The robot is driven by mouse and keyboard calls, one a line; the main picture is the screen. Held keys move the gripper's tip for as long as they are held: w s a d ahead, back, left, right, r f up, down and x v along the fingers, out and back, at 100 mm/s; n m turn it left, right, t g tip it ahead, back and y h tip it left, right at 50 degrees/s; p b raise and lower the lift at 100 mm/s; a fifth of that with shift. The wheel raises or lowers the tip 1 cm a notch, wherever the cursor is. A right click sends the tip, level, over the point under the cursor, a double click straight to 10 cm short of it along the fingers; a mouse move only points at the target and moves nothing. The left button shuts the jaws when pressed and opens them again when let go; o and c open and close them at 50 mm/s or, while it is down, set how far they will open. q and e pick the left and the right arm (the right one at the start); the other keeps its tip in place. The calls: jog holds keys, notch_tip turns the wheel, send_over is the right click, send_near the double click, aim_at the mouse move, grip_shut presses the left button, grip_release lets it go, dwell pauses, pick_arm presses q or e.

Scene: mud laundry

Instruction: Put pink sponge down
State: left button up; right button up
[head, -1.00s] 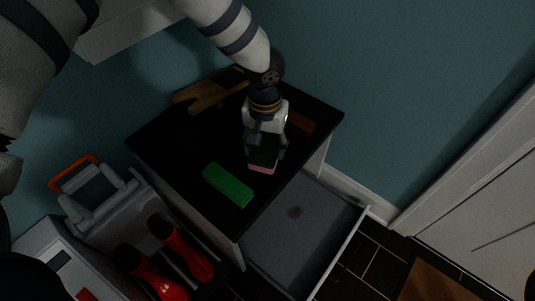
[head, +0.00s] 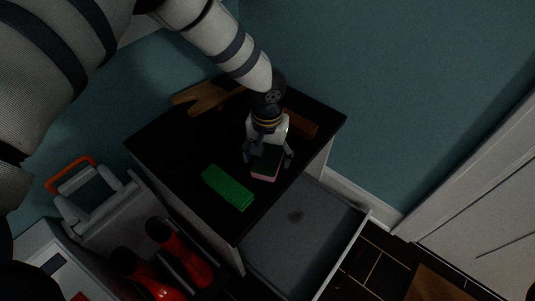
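The pink sponge (head: 264,177) has a dark top and a pink lower edge. It appears to rest on the black cabinet top (head: 165,142), near the edge above the open drawer. My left gripper (head: 268,159) points down over the sponge, its two fingers spread on either side. The fingers look open, with small gaps to the sponge, though the dim light hides exact contact. My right gripper is not in view.
A green block (head: 228,187) lies left of the sponge. A brown block (head: 300,122) and wooden pieces (head: 208,96) lie farther back. A grey drawer (head: 296,238) stands open below. Red boots (head: 185,252) and a grey caddy with an orange handle (head: 95,212) are at lower left.

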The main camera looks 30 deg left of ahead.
aim_at(268, 159)
pick_arm(q)
notch_tip(268, 159, up, 12)
jog(key=p, duration=0.2)
jog(key=shift+r+p, duration=0.15)
jog(key=shift+p, duration=0.15)
jog(key=shift+s+d, duration=0.1)
